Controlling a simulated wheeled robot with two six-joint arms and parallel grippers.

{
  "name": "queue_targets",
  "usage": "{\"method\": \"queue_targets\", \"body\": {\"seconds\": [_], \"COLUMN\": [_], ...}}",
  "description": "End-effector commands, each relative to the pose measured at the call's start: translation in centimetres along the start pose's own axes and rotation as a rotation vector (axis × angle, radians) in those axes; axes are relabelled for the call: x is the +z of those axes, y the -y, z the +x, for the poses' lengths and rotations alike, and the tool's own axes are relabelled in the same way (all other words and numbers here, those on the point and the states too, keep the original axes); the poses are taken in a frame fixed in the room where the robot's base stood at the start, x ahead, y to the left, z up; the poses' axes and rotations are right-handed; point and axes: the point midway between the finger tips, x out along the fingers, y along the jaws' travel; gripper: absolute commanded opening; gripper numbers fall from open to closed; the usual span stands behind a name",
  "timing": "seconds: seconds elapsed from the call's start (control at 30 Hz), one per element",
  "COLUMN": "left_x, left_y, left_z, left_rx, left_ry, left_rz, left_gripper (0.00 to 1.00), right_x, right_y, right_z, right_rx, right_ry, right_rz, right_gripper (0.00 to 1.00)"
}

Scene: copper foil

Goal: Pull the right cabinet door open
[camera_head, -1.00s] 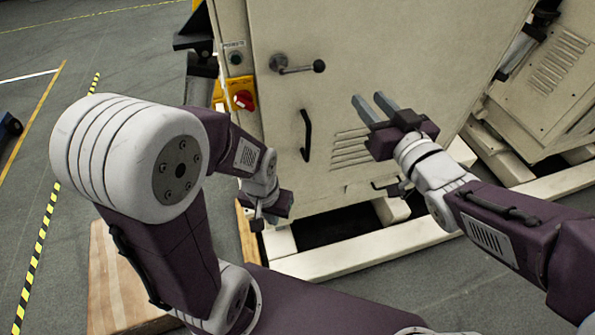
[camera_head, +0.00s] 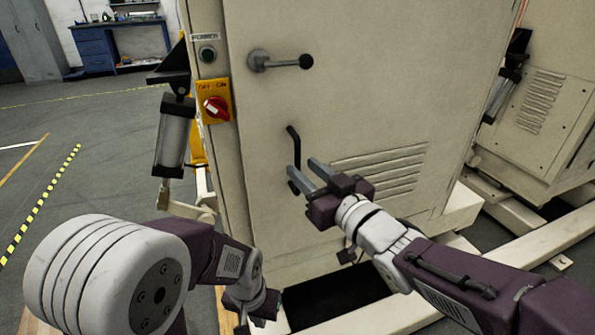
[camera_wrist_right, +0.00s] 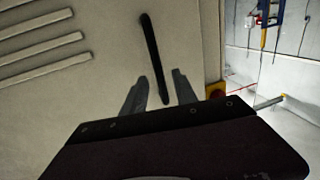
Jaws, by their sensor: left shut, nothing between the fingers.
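The beige cabinet door (camera_head: 370,95) fills the middle of the head view and looks closed. Its black bar handle (camera_head: 297,145) stands upright on the left part of the door, its lower part partly behind my right fingers. My right gripper (camera_head: 308,172) is open at the handle. In the right wrist view the handle (camera_wrist_right: 153,50) runs down between the two spread fingers of my right gripper (camera_wrist_right: 157,90); I cannot tell whether they touch it. My left gripper (camera_head: 257,306) is shut and empty, low in front of the cabinet's lower left corner.
A lever latch (camera_head: 280,61) with a black knob sits above the handle. A yellow switch plate with a red knob (camera_head: 216,107) is on the frame at left. Louvre vents (camera_head: 385,170) lie right of the handle. Another cabinet (camera_head: 545,100) stands at right. Open floor lies left.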

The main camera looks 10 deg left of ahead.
Motion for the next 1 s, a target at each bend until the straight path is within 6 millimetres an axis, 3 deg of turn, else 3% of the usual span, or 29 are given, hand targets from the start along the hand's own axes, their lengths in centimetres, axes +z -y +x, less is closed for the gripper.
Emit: {"method": "queue_targets", "body": {"seconds": [0.2,0.5,0.63,1.0], "left_x": [0.1,0.1,0.1,0.1], "left_y": [0.0,0.0,0.0,0.0], "left_z": [1.3,1.2,1.2,1.2], "left_rx": [0.000,0.000,0.000,0.000], "left_ry": [0.000,0.000,0.000,0.000], "left_rz": [0.000,0.000,0.000,0.000], "left_gripper": [0.00,0.00,0.00,0.00], "right_x": [0.2,0.0,0.0,0.0], "right_y": [0.0,0.0,0.0,0.0], "right_z": [3.2,3.7,3.6,3.6], "right_rx": [0.000,0.001,0.001,0.001], "right_ry": [0.000,0.001,0.001,0.001], "right_rz": [0.000,0.001,0.001,0.000], "right_gripper": [0.34,0.34,0.01,0.00]}}
